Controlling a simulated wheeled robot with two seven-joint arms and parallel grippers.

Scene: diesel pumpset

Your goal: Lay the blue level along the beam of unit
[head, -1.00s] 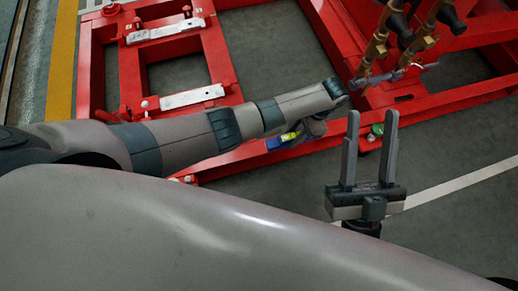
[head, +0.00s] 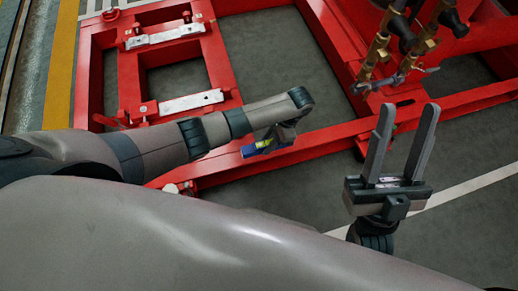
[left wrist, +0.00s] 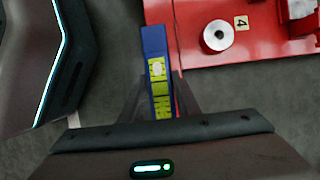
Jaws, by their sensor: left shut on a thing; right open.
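The blue level (head: 254,150) is a short blue bar with yellow-green panels. My left gripper (head: 268,144) is shut on it in the head view, in front of the near red beam. In the left wrist view the level (left wrist: 154,45) sticks out lengthwise from between the fingers, its blue end beside the edge of a red surface. Contact with the red frame cannot be told. My right gripper (head: 400,145) is open and empty over the floor at the right. The red beam of the unit (head: 330,131) runs below and behind the left gripper.
The red base frame (head: 222,70) carries two pale metal plates (head: 190,102). Brass valves and pipes (head: 385,48) stand at the upper right. Grey floor is free at lower right.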

